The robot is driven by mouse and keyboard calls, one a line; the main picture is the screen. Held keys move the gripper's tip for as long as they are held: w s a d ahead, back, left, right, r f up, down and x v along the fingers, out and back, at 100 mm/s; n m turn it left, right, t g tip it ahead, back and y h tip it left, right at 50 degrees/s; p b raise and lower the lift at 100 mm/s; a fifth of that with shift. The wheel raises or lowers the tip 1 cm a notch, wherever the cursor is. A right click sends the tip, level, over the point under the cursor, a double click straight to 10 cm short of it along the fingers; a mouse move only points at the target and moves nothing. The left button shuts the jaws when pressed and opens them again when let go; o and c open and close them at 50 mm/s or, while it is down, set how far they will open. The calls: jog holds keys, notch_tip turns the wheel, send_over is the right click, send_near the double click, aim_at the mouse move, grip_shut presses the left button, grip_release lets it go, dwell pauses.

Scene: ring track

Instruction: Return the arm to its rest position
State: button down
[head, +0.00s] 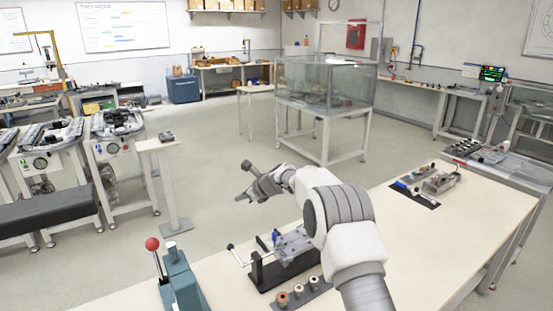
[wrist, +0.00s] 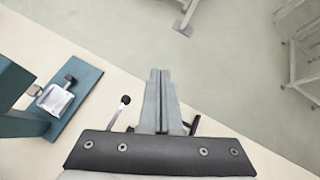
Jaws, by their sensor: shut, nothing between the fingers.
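My arm reaches out over the bench (head: 430,255) from its near edge in the head view. My gripper (head: 240,197) hangs in the air past the bench's far edge, above the floor, and holds nothing. In the wrist view my gripper (wrist: 160,72) shows its two grey fingers shut against each other, with nothing between them. A grey clamp fixture (head: 290,245) on a black base stands on the bench below and beside my arm, and my arm partly covers it.
A teal press (head: 180,282) with a red-knobbed lever stands left on the bench; its base shows in the wrist view (wrist: 75,100). Several small spools (head: 298,291) sit near my arm. A tool mat (head: 415,197) lies to the right.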

jog(key=s+d+r+n+h, duration=0.3)
jog(key=s+d+r+n, duration=0.9)
jog(key=s+d+r, duration=0.65)
jog(key=s+d+n+h, duration=0.1)
jog(key=s+d+n, duration=0.2)
jog(key=s, duration=0.7)
jog(key=s+d+f+n+h, duration=0.1)
jog(key=s+d+n, duration=0.3)
jog(key=s, duration=0.7)
jog(key=s+d+f+n+h, duration=0.1)
jog(key=s+d+n+h, duration=0.2)
jog(key=s+d, duration=0.4)
jog(key=s+n, duration=0.1)
jog(key=s, duration=0.3)
jog(key=shift+f+g, duration=0.25)
jog(key=shift+g, duration=0.05)
